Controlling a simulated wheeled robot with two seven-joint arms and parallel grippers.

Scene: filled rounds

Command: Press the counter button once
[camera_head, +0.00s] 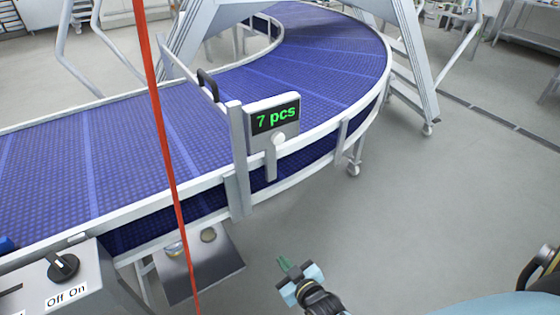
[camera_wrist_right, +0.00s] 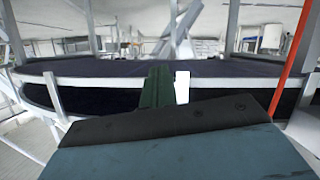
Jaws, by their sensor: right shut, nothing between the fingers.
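The counter (camera_head: 273,117) is a grey box on the conveyor's outer rail, and its display reads "7 pcs" in green. Its white round button (camera_head: 279,139) sits just below the display. My right gripper (camera_head: 284,265) is shut and empty, below the counter in the picture and apart from it, over the floor. In the right wrist view its green fingers (camera_wrist_right: 157,88) are together and point toward the conveyor side. I cannot make out the button in that view. My left gripper is not in view.
A curved blue conveyor (camera_head: 130,140) with white rails fills the middle. A red upright line (camera_head: 165,150) crosses the view at left. A control box with an Off/On knob (camera_head: 63,267) stands at lower left. A dark plate (camera_head: 203,265) lies below the conveyor.

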